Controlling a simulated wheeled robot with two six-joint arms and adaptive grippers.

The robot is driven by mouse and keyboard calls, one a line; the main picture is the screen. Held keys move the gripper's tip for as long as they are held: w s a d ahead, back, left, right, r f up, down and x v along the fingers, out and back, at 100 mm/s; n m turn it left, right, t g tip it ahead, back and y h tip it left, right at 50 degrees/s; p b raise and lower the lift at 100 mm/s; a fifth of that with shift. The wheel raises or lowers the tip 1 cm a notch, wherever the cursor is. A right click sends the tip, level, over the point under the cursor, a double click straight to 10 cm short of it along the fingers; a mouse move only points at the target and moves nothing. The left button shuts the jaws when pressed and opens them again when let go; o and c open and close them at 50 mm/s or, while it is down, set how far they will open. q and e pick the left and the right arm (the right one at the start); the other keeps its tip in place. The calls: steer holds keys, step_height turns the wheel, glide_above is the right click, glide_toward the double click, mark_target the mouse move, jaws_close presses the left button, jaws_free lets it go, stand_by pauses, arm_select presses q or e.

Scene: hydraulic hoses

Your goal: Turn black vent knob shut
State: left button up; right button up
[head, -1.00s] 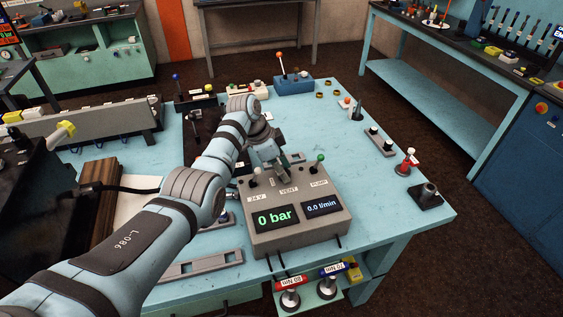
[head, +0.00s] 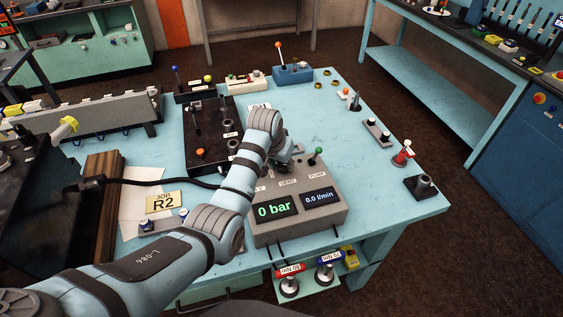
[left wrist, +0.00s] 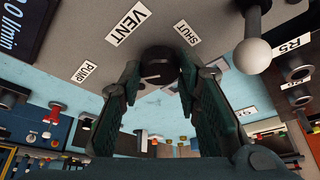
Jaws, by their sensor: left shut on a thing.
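The black vent knob (left wrist: 159,64) sits on the grey control box by the VENT label, in the left wrist view. My left gripper (left wrist: 160,82) has one dark green finger on each side of the knob and is shut on it. A SHUT label (left wrist: 187,33) lies on the panel near the knob. In the head view my left gripper (head: 284,160) reaches down onto the back of the grey control box (head: 297,226), and the arm hides the knob. The box's displays read 0 bar and 0.0 l/min. My right gripper is not in view.
A green-tipped pump lever (head: 317,153) stands right of the gripper. A white-ball lever (left wrist: 252,56) stands close to the fingers in the wrist view. A black panel (head: 206,150) with fittings lies behind left. The blue table (head: 330,118) is clear behind the box.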

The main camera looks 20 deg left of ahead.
arm_select(q)
steer(key=n+y, duration=0.1)
steer(key=n, duration=0.1)
steer(key=n+y, duration=0.1)
steer(key=n, duration=0.2)
steer(key=shift+d+f+n, duration=0.1)
steer(key=shift+d+n, duration=0.1)
steer(key=shift+n, duration=0.1)
stand_by(0.5)
steer(key=o, duration=1.1)
steer(key=shift+o, duration=0.2)
steer(key=v, duration=1.2)
steer(key=shift+w, duration=0.2)
